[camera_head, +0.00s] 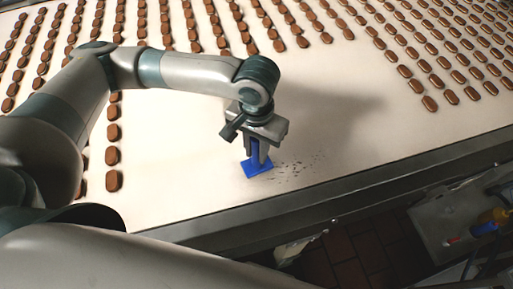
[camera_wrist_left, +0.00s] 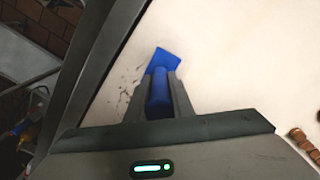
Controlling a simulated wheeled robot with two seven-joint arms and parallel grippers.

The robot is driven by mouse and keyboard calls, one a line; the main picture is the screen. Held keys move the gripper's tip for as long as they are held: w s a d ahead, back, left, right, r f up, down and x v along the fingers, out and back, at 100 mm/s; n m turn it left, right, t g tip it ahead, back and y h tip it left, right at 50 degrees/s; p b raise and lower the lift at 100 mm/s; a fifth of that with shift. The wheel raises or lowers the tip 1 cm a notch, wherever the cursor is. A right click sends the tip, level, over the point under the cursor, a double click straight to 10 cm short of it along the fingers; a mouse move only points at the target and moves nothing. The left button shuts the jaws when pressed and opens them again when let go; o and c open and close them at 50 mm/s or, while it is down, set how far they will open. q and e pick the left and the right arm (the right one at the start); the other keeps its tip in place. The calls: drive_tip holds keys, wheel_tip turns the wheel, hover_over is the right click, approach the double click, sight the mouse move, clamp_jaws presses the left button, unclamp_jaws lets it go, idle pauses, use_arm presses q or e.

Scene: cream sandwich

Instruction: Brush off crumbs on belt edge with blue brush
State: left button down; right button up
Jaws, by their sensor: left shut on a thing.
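My left gripper (camera_head: 257,150) is shut on the upright handle of the blue brush (camera_head: 258,168). The brush's flat blue head is down at the belt surface, just left of the crumbs; exact contact is hard to tell. The dark crumbs (camera_head: 300,168) lie scattered on the cream belt (camera_head: 190,180) near its front edge. In the left wrist view the brush head (camera_wrist_left: 168,60) shows beyond the fingertips (camera_wrist_left: 160,95), with crumbs (camera_wrist_left: 125,88) to its left. My right gripper is not in view.
Rows of brown biscuits (camera_head: 113,132) cover the belt's far and left parts. A dark metal rail (camera_head: 330,200) runs along the front edge. Below it is a tiled floor (camera_head: 345,262) and a pale bin or tray (camera_head: 435,225) with coloured items. The belt around the brush is clear of biscuits.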

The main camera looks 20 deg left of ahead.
use_arm(q)
drive_tip(key=shift+f, duration=0.25)
drive_tip(key=shift+d, duration=0.1)
drive_tip(key=shift+w+d+r+p, duration=0.15)
drive_tip(key=shift+w+d+p, duration=0.45)
drive_tip(key=shift+d, duration=0.25)
drive_tip(key=shift+w+d, duration=0.25)
drive_tip(key=shift+d, duration=0.05)
drive_tip(key=shift+w+d+p, duration=0.2)
drive_tip(key=shift+w+d, duration=0.2)
drive_tip(key=shift+d, duration=0.2)
drive_tip(key=shift+w+d+p, duration=0.2)
drive_tip(key=shift+w+d, duration=0.2)
drive_tip(key=shift+d, duration=0.2)
drive_tip(key=shift+w+d+f+p, duration=0.15)
drive_tip(key=shift+w+d, duration=0.25)
drive_tip(key=shift+d, duration=0.2)
drive_tip(key=shift+w+d+f+p, duration=0.15)
drive_tip(key=shift+w+d, duration=0.2)
drive_tip(key=shift+d, duration=0.25)
